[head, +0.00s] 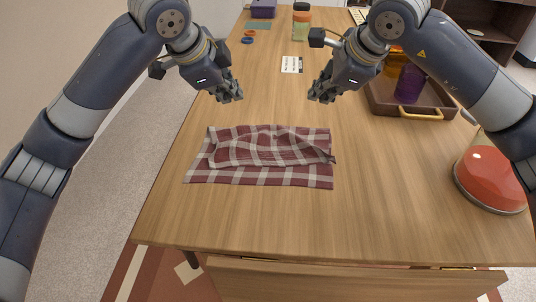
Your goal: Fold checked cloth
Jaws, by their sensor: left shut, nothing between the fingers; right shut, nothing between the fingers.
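The checked cloth (262,177), dark red with white lines, lies on the wooden table (390,210) in the head view. Its far part is folded over toward the near edge as a rumpled layer, and a strip of the lower layer shows along the near and left sides. A small corner sticks out at the right. My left gripper (232,97) is shut and empty, above and beyond the cloth's far edge. My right gripper (320,97) is shut and empty, beyond the cloth's far right corner. Neither touches the cloth.
A card (292,64), a jar (300,30) and rings (248,36) are farther back. The table around the cloth's near side is clear.

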